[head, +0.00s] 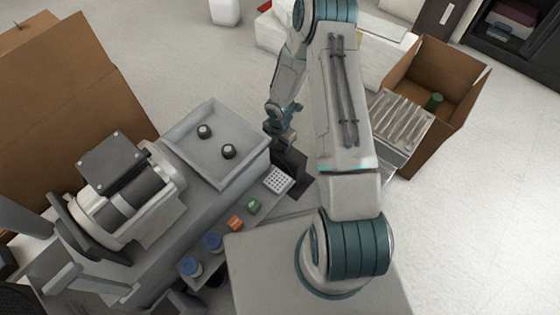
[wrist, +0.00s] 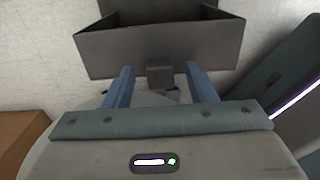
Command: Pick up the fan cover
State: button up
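A dark grey, open box-shaped part (wrist: 160,47), which looks to be the fan cover, lies just beyond my fingertips in the wrist view. A small grey block (wrist: 160,73) sticks out from its near side. My gripper (wrist: 162,75) is open, with a blue finger on each side of this block and a visible gap at both sides. In the head view the dark grey part (head: 291,172) stands at the end of the bench, partly hidden by my arm. My gripper (head: 281,140) is just above or beside it there; contact cannot be told.
A grey machine (head: 125,190) and a tray (head: 185,140) with two black knobs fill the bench. A white perforated square (head: 278,180), green and orange pieces and blue-topped jars line its edge. A cardboard box (head: 455,105) stands right, beside a pleated panel (head: 400,120).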

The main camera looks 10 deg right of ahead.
grip_shut()
jog(key=shift+r, duration=0.1)
